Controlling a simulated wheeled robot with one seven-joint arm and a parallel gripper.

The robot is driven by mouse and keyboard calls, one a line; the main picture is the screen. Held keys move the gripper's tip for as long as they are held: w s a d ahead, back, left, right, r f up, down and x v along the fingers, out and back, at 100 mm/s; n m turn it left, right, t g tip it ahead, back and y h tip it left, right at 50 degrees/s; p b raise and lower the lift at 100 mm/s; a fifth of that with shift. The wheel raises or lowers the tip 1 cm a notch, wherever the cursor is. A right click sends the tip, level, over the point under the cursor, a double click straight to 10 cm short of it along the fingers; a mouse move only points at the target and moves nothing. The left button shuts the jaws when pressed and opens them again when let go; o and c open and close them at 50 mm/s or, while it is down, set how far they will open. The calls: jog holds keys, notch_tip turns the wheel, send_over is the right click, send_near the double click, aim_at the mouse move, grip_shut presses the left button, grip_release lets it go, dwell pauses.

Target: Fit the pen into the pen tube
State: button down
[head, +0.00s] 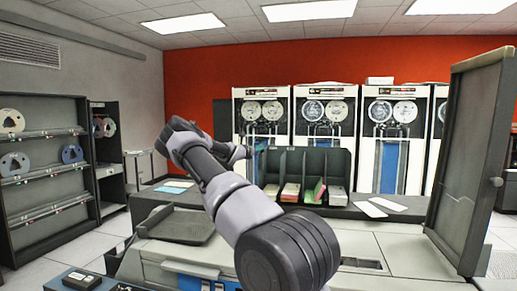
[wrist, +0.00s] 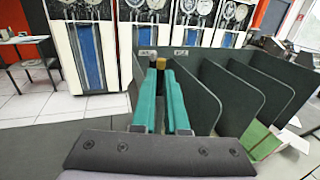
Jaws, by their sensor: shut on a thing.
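My gripper (wrist: 163,75) has two teal fingers, seen from behind in the wrist view. They are closed on a slim dark thing with a brownish end, which seems to be the pen (wrist: 160,64). Most of it is hidden between the fingers. In the head view my gripper (head: 259,149) is small and partly behind my arm, at the left end of the dark divided rack. I cannot make out the pen tube clearly in either view.
The dark divided rack (wrist: 233,95) stands right of the fingers; it also shows in the head view (head: 338,164), holding coloured card stacks. White cards (head: 388,203) lie on the dark counter to its right. Tape cabinets (head: 325,112) stand behind. An upright panel (head: 468,160) rises at right.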

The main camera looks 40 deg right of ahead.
jog(key=c, duration=0.9)
grip_release()
jog(key=shift+o, duration=0.2)
jog(key=v, duration=1)
jog(key=shift+s+a, duration=0.15)
jog(key=shift+a, duration=0.2)
